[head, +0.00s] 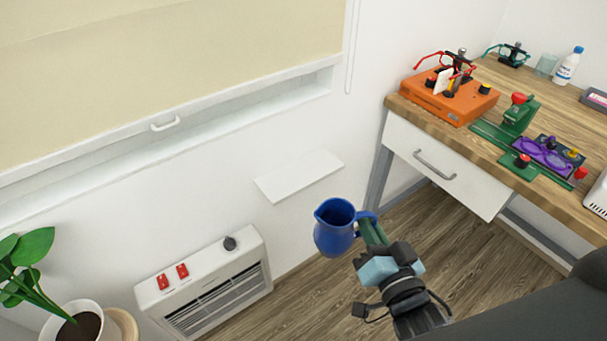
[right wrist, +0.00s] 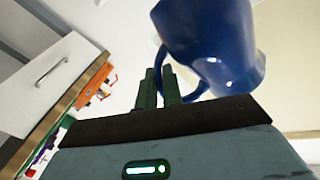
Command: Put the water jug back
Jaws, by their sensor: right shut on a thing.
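The blue water jug (head: 333,238) hangs in the air in the middle of the head view, roughly upright, its open mouth showing. My right gripper (head: 372,229) is shut on the jug's handle from the right side. The right wrist view shows the jug (right wrist: 212,45) close beyond the green fingers (right wrist: 160,86), with the handle at the fingertips. A small white wall shelf (head: 299,177) is bare, above and left of the jug in the head view. My left gripper is not in view.
A white heater (head: 205,284) with red switches stands by the wall below the shelf. A potted plant (head: 30,268) is at lower left. On the right, a wooden desk (head: 415,110) with a drawer (head: 440,167) bears an orange box (head: 450,99), glasses, a bottle (head: 568,66) and tools.

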